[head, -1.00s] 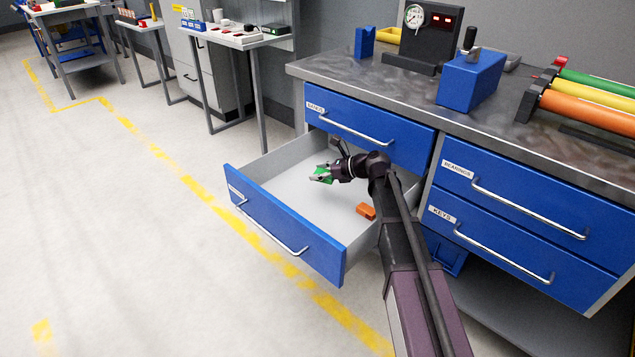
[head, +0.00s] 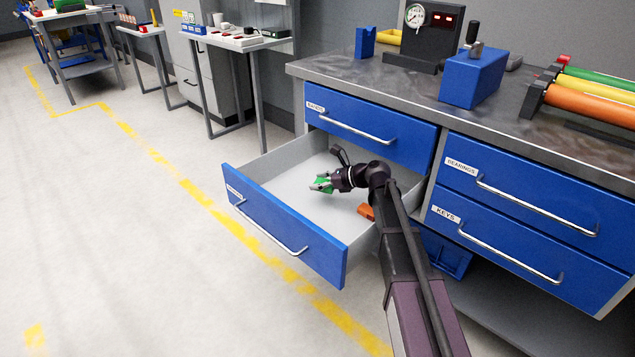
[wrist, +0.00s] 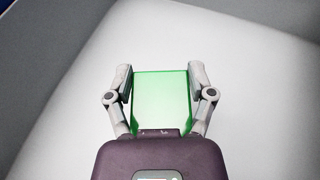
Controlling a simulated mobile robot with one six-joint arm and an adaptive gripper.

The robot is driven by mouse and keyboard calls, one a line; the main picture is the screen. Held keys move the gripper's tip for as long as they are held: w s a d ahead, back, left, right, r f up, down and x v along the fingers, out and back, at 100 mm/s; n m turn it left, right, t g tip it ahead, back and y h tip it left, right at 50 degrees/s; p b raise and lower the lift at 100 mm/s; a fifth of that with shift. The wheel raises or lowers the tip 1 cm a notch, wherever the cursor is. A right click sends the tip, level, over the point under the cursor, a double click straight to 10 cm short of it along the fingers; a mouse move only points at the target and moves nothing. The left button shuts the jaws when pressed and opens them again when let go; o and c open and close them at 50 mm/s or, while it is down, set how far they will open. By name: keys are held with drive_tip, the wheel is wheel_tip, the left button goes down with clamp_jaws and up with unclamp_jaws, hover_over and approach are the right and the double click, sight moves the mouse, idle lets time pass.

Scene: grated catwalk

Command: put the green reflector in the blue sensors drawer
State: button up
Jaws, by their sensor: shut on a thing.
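The green reflector (wrist: 161,100) is a flat green piece held between the two fingers of my gripper (wrist: 160,82) in the wrist view. In the head view my gripper (head: 318,184) is shut on the green reflector (head: 323,185) over the inside of an open blue-fronted drawer (head: 275,232). The drawer's label is too small to read. The wrist view shows the pale drawer floor (wrist: 240,75) beneath the reflector. I cannot tell how high the reflector is above the floor.
An orange block (head: 365,211) lies in the drawer near its right wall, partly beside my arm. Closed drawers labelled bearings (head: 520,190) and keys (head: 510,250) are at the right. A blue box (head: 472,80) and colored rolls (head: 590,98) stand on the worktop.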

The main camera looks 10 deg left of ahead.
drive_tip(key=shift+f+b, duration=0.55)
drive_tip(key=shift+f, duration=0.1)
drive_tip(key=shift+r, duration=0.1)
drive_tip(key=o, duration=1)
drive_tip(key=shift+r, duration=0.1)
drive_tip(key=shift+r+p, duration=0.5)
drive_tip(key=shift+p, duration=0.15)
drive_tip(key=shift+p+v, duration=2.25)
drive_tip(key=shift+v, duration=3.8)
drive_tip(key=shift+a, duration=0.1)
